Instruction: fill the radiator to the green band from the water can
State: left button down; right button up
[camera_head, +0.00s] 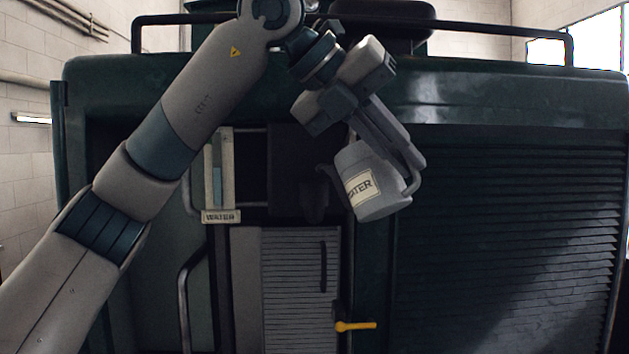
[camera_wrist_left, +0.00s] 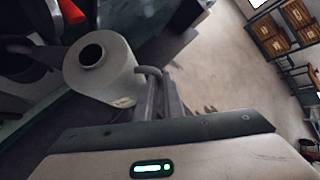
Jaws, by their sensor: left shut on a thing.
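The grey water can (camera_head: 385,208), with a cream "WATER" label, hangs in front of the dark green tram body. My left gripper (camera_head: 408,160) is shut on its handle at the right. The can tilts slightly left, its spout toward a dark funnel-like shape (camera_head: 314,203) in the recess. No stream of water is visible. The can's round top opening also shows in the left wrist view (camera_wrist_left: 91,55). A pale-framed gauge (camera_head: 229,172) with a lettered plate stands left of the recess. Its lower column looks bluish; I cannot make out a green band. My right gripper is not in view.
A slatted grey door (camera_head: 290,290) and a yellow lever (camera_head: 356,326) are below the can. A large louvred panel (camera_head: 505,240) fills the right. The wrist view shows open floor (camera_wrist_left: 225,70) and shelving with wooden crates (camera_wrist_left: 272,37).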

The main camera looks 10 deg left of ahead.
pick_arm(q)
jog(key=shift+a+r+h, duration=0.1)
jog(key=shift+r+h, duration=0.2)
jog(key=shift+r, duration=0.35)
jog(key=shift+r, duration=0.15)
dwell(1.0)
jog(key=shift+w+a+r+n+g+h+p, duration=0.2)
jog(key=shift+r+n+g+h+p, duration=0.15)
jog(key=shift+r+p, duration=0.3)
jog(key=shift+r, duration=0.15)
dwell(1.2)
jog(key=shift+w+a+r, duration=0.1)
jog(key=shift+r, duration=0.15)
jog(key=shift+w+a+r+n+g+h+p, duration=0.1)
jog(key=shift+a+r+n+g+h+p, duration=0.15)
jog(key=shift+r+p, duration=0.15)
jog(key=shift+r, duration=0.2)
dwell(1.6)
jog(key=shift+w+a+r+h+p, duration=0.25)
jog(key=shift+r+h+p, duration=0.15)
jog(key=shift+r, duration=0.25)
jog(key=shift+d+f, duration=0.1)
dwell(0.7)
